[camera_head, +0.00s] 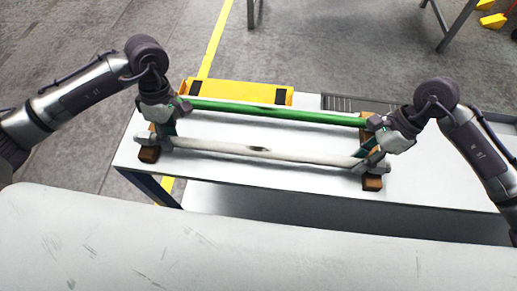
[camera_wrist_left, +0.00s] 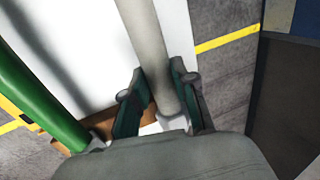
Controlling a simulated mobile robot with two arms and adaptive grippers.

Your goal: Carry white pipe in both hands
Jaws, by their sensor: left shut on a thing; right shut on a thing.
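The white pipe (camera_head: 255,150) lies left to right over the near part of the white table, with a dark mark near its middle. My left gripper (camera_head: 165,140) is shut around its left end. In the left wrist view the white pipe (camera_wrist_left: 150,50) runs between the two green-lined fingers of that gripper (camera_wrist_left: 157,105). My right gripper (camera_head: 372,160) is shut on the pipe near its right end. Whether the pipe touches its supports or hangs just above them, I cannot tell.
A green pipe (camera_head: 270,111) lies parallel behind the white pipe; it shows close beside my left gripper in the wrist view (camera_wrist_left: 35,95). Brown wooden blocks (camera_head: 372,183) (camera_head: 149,154) stand at both ends. A yellow box (camera_head: 240,91) sits behind. The table (camera_head: 230,181) is bare in front.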

